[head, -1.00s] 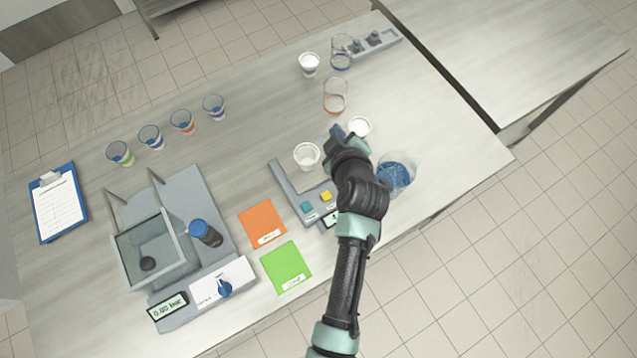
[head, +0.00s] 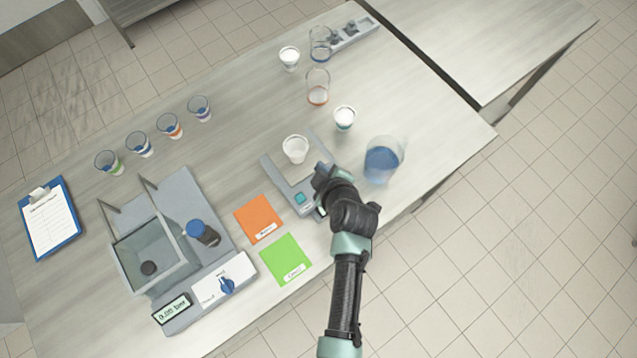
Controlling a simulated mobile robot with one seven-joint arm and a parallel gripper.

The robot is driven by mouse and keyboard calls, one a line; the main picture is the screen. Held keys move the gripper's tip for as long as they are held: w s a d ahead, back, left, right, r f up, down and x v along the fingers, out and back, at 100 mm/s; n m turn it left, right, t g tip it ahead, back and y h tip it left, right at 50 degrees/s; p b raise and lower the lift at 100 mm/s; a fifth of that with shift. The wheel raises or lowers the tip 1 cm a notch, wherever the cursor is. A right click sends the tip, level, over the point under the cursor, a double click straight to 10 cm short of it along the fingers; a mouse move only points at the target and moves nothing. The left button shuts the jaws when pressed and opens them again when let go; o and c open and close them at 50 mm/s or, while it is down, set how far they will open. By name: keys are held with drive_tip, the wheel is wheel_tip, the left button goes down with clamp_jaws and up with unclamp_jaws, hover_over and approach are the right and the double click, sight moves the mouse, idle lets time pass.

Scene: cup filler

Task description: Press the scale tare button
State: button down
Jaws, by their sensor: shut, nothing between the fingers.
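The scale (head: 275,172) is a low grey unit in the middle of the table, with a white cup (head: 295,148) on its plate. A teal button (head: 300,198) shows on its front panel; its label is too small to read. My gripper (head: 322,178) is shut and empty over the right part of that panel, just right of the teal button. It hides the scale's yellow button and most of its small display. I cannot tell whether the gripper touches the panel.
A clear pitcher of blue liquid (head: 382,160) stands close right of my gripper. A white cup (head: 344,117) is behind it. Orange (head: 258,218) and green (head: 286,258) cards lie to the left, near a grey machine (head: 205,240) with a dial.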

wheel_tip(320, 180, down, 7)
drive_tip(key=b, duration=0.5)
drive_tip(key=shift+f+b, duration=0.15)
drive_tip(key=shift+b, duration=0.15)
drive_tip(key=shift+f+b, duration=0.4)
drive_tip(key=shift+b, duration=0.1)
drive_tip(key=shift+f, duration=0.1)
idle(1.0)
drive_tip(key=shift+f+b, duration=0.35)
drive_tip(key=shift+b, duration=0.25)
drive_tip(key=shift+f+b, duration=0.45)
drive_tip(key=shift+b, duration=0.1)
idle(0.5)
drive_tip(key=shift+r, duration=0.1)
drive_tip(key=shift+r+p, duration=0.65)
drive_tip(key=shift+r, duration=0.15)
drive_tip(key=shift+r+p, duration=1.9)
drive_tip(key=shift+r, duration=0.6)
